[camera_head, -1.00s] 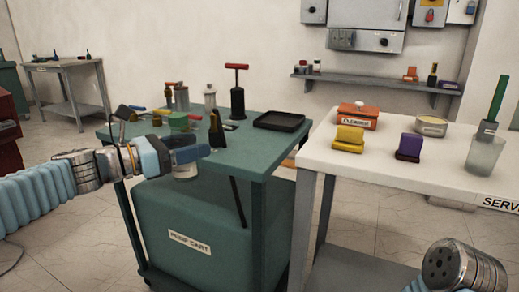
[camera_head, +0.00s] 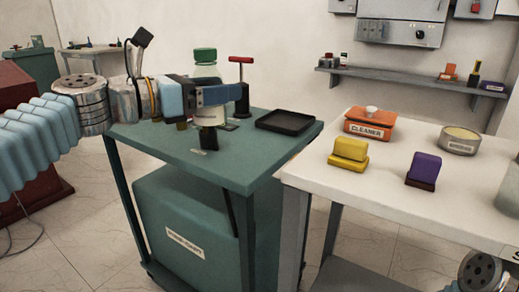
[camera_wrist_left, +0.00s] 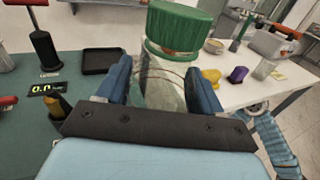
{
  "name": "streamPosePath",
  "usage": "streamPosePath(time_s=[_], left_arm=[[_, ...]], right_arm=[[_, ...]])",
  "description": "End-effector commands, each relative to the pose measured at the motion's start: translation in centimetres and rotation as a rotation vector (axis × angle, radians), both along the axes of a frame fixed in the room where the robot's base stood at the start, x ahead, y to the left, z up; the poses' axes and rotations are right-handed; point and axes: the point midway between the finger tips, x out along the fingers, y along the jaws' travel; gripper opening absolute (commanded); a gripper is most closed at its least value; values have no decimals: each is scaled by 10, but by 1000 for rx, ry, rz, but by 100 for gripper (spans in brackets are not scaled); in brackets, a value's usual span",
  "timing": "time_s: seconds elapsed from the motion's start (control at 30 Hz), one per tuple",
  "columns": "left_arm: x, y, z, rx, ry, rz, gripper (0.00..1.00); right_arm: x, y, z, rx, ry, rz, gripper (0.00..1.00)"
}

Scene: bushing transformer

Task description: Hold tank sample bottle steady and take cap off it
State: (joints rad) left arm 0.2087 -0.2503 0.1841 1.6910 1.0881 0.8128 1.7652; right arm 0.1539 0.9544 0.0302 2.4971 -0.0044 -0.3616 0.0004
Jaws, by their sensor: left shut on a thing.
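The sample bottle (camera_head: 207,72) is clear with a green cap (camera_head: 205,55) on its top. My left gripper (camera_head: 218,96) is shut around the bottle's body and holds it upright, apparently above the green pump cart. In the left wrist view, the green cap (camera_wrist_left: 183,27) sits above the two blue fingers, and the bottle body (camera_wrist_left: 163,82) is between them. The fingers hide part of the body. Part of my right arm shows at the lower right of the head view, but its gripper is out of sight.
The green cart (camera_head: 262,152) carries a black tray (camera_head: 285,122) and a red-handled pump (camera_head: 241,88). The white bench (camera_head: 310,170) to the right holds an orange cleaner box (camera_head: 370,123), yellow (camera_head: 348,154) and purple (camera_head: 423,168) blocks, and a round tin (camera_head: 459,140). A gap separates cart and bench.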

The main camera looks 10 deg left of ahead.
Motion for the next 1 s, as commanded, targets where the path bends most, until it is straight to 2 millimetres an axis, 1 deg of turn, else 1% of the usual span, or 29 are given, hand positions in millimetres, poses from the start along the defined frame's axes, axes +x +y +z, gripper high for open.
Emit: streamPosePath(time_s=[0.17, 0.47, 0.5, 0.6, 0.7, 0.9, 0.97, 1.0], left_arm=[[25, -6, -13, -1, 4, -1, 0], [84, -22, -40, -2, 4, -2, 0], [91, -24, -47, -2, 4, -2, 0], [104, -27, -66, -2, 4, 0, 0], [116, -30, -79, -2, 3, -1, 0], [127, -34, -93, -1, 1, 0, 0], [133, -35, -101, -1, 2, -1, 0], [134, -35, -109, -1, 4, -1, 0]], right_arm=[[0, 0, 0, 0, 1, 0, 63], [0, 0, 0, 0, 0, 0, 63], [0, 0, -2, 0, 0, 0, 63], [0, 0, -7, 0, 0, -1, 63], [0, 0, -10, -1, 0, -1, 63], [0, 0, -13, -1, 0, -2, 63], [0, -1, -15, -1, 0, -2, 63], [0, -1, -18, -2, 0, -2, 63]])
